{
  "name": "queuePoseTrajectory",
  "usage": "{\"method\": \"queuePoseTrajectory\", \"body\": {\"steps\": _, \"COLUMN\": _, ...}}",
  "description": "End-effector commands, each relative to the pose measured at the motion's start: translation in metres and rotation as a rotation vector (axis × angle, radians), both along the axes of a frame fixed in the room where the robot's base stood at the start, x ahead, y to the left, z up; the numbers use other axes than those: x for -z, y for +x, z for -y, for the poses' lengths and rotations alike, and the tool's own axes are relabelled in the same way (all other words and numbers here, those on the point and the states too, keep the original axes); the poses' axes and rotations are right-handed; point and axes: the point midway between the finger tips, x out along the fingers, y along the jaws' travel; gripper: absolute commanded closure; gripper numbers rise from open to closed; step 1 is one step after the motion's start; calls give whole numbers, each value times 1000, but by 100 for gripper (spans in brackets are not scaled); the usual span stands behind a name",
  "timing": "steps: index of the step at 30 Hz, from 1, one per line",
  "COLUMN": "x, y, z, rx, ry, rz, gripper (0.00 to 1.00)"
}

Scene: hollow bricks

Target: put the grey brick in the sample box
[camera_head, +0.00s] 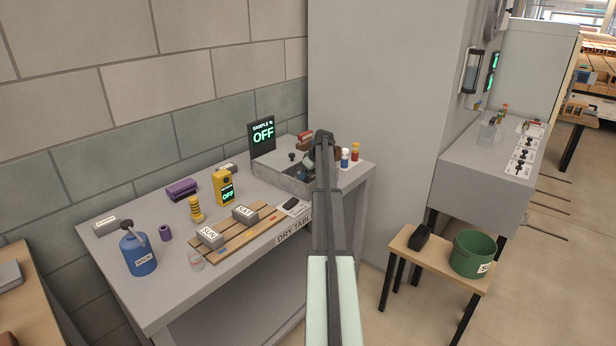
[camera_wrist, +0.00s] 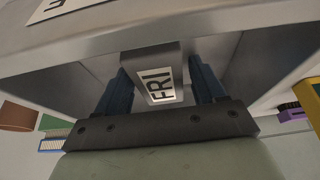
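A grey brick labelled FRI (camera_wrist: 160,85) is between the two dark blue fingers of my gripper (camera_wrist: 162,88) in the wrist view, with a finger close against each side. Grey metal walls surround it there. In the head view my gripper (camera_head: 308,168) reaches down at the open grey sample box (camera_head: 281,179), beside the display reading SAMPLE % OFF (camera_head: 262,133). My arm hides part of the box, and the held brick is hard to make out there. Whether the brick touches the box floor cannot be told.
Grey bricks SUN (camera_head: 210,237) and SAT (camera_head: 244,215) lie on a wooden slatted rack (camera_head: 236,234). A yellow meter (camera_head: 223,187), purple stapler-like object (camera_head: 182,189) and blue bottle (camera_head: 138,254) stand left. Small bottles (camera_head: 350,155) stand right of the box. A green bucket (camera_head: 472,254) sits on a stool.

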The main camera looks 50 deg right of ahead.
Motion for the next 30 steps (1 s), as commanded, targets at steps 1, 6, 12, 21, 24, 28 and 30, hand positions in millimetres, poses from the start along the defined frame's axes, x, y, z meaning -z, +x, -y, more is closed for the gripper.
{"method": "queuePoseTrajectory", "body": {"steps": 1, "x": 0, "y": 0, "z": 0, "rx": 0, "ry": 0, "rz": 0, "gripper": 26}}
{"method": "queuePoseTrajectory", "body": {"steps": 6, "x": 0, "y": 0, "z": 0, "rx": 0, "ry": 0, "rz": 0, "gripper": 22}}
{"method": "queuePoseTrajectory", "body": {"steps": 12, "x": -5, "y": 0, "z": 0, "rx": 0, "ry": 0, "rz": 0, "gripper": 22}}
{"method": "queuePoseTrajectory", "body": {"steps": 21, "x": -46, "y": -18, "z": 0, "rx": 0, "ry": -1, "rz": 1, "gripper": 22}}
{"method": "queuePoseTrajectory", "body": {"steps": 24, "x": -63, "y": -25, "z": 0, "rx": 0, "ry": -1, "rz": 1, "gripper": 22}}
{"method": "queuePoseTrajectory", "body": {"steps": 28, "x": -84, "y": -34, "z": 0, "rx": 1, "ry": -2, "rz": 1, "gripper": 22}}
{"method": "queuePoseTrajectory", "body": {"steps": 30, "x": -93, "y": -38, "z": 0, "rx": 0, "ry": -1, "rz": 1, "gripper": 22}}
